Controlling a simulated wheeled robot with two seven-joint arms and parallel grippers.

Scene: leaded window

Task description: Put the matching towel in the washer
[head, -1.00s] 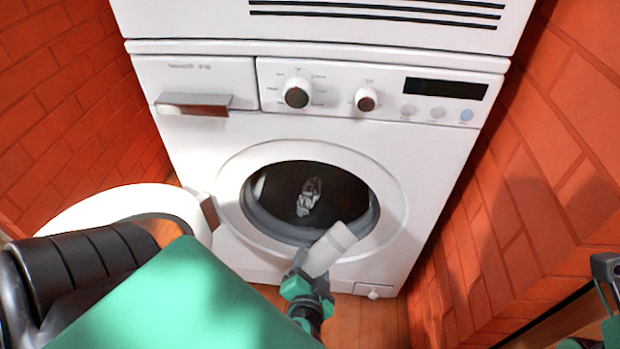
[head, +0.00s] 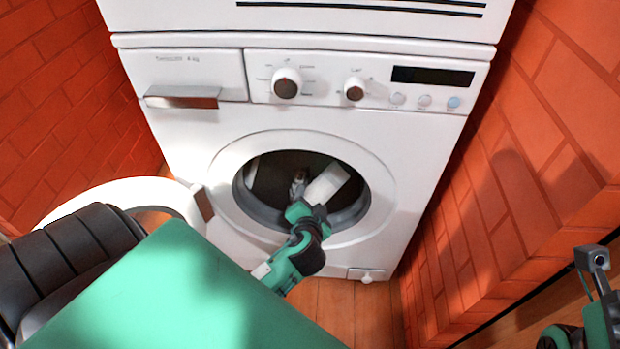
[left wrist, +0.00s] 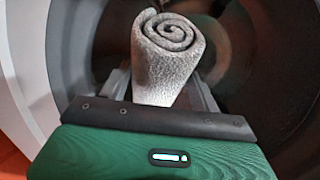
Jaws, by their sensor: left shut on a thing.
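The white washer (head: 420,150) stands ahead with its round door (head: 105,195) swung open to the left. My left gripper (head: 311,203) is at the washer's opening and is shut on a rolled pale grey towel (head: 327,184). The towel points into the dark drum. My right gripper's jaws are not visible.
Orange-red brick walls (head: 70,90) close in on the left and right (head: 540,150). Another white appliance (head: 300,15) sits on top of the washer. A little wooden floor (head: 345,310) shows in front.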

